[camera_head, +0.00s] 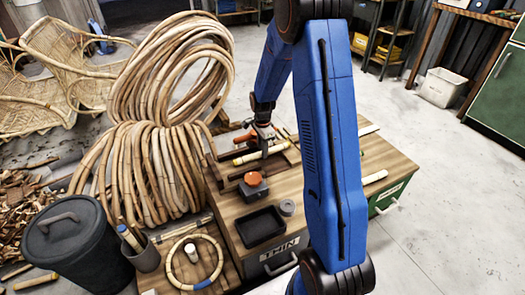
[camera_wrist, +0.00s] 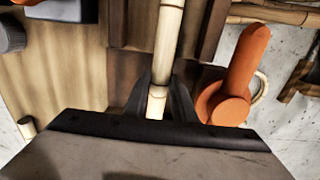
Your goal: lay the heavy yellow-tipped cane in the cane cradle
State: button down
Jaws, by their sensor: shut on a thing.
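My gripper (camera_head: 264,154) is low over the wooden workbench, and its fingers (camera_wrist: 158,104) are shut on a pale, jointed cane (camera_wrist: 169,38). In the head view the cane (camera_head: 247,158) lies crosswise under the fingers, with a yellowish left end. Its far end is out of the wrist view. Dark brown wooden pieces, which look like the cane cradle (camera_wrist: 205,28), flank the cane on both sides in the wrist view. I cannot tell whether the cane touches them.
An orange-knobbed block (camera_head: 253,186), a black tray (camera_head: 261,226) and a grey roll (camera_head: 287,207) stand on the bench (camera_head: 228,206). An orange handle (camera_wrist: 235,72) is close right of my fingers in the wrist view. Large rattan coils (camera_head: 140,165) crowd the left.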

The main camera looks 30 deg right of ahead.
jog(key=shift+f, duration=0.1)
jog(key=c, duration=1.5)
grip_release()
jog(key=s+a+r+n+t, duration=0.1)
jog(key=s+a+r+n, duration=0.15)
jog(key=r, duration=0.75)
jog(key=s+a+r+n, duration=0.1)
jog(key=s+r, duration=0.3)
jog(key=r, duration=0.6)
jog(key=s+a+r+n+t, duration=0.1)
jog(key=s+a+r+n, duration=0.1)
jog(key=s, duration=0.8)
jog(key=s+a+r+n+t, duration=0.1)
jog(key=s+a+r+n, duration=0.1)
jog(key=s+r+n, duration=0.2)
jog(key=s+a+r+n+t, duration=0.1)
jog(key=s+a+r+n, duration=0.2)
jog(key=s+n, duration=0.5)
jog(key=shift+s+r+n+t, duration=0.15)
jog(key=shift+s+t, duration=0.05)
jog(key=shift+s, duration=2)
jog(key=shift+s+r+n+t, duration=0.1)
jog(key=shift+s+t, duration=0.1)
jog(key=shift+s, duration=1.95)
